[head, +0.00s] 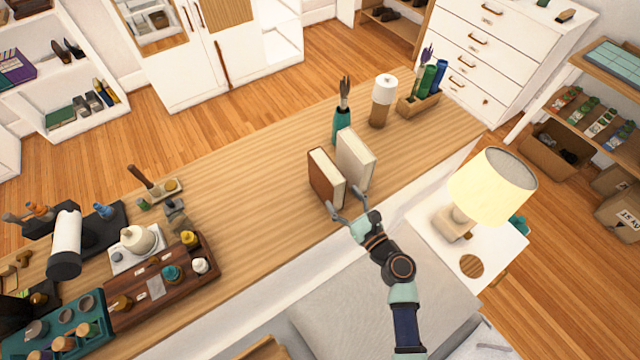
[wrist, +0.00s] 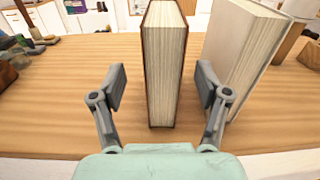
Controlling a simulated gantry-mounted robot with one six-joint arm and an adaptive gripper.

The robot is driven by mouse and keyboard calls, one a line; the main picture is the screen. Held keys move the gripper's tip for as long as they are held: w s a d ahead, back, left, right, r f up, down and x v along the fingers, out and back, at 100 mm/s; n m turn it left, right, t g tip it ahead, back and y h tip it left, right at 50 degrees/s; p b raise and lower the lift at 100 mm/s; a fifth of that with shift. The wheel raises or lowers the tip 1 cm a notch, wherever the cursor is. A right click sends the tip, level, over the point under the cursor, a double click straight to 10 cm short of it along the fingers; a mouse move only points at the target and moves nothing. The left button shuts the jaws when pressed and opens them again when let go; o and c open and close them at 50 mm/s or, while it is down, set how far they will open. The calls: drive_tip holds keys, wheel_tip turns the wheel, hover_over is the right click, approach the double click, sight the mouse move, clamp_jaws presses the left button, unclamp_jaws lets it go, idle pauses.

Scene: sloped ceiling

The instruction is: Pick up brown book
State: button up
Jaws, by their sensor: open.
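The brown book (head: 324,178) stands upright on the long wooden counter, near its front edge. In the wrist view the brown book (wrist: 166,65) is upright between my two fingers, its pale page edges facing me. My gripper (head: 347,205) is open just in front of the book; the gripper also shows in the wrist view (wrist: 162,90). The left finger has a clear gap to the book; the right finger lies between the brown book and a cream book (head: 356,158). The cream book (wrist: 242,50) stands upright close on the right.
A teal cup with utensils (head: 341,125) and a brown-and-white canister (head: 382,100) stand behind the books. A lamp (head: 490,185) is at the right. The counter (head: 250,170) left of the brown book is clear, up to a dark wooden tray (head: 205,250).

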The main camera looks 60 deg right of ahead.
sight(326, 182)
drive_tip(key=shift+d+r+m, duration=0.2)
drive_tip(key=shift+d+m, duration=0.2)
drive_tip(key=shift+d, duration=0.05)
drive_tip(key=x, duration=0.8)
drive_tip(key=shift+a, duration=0.1)
clamp_jaws()
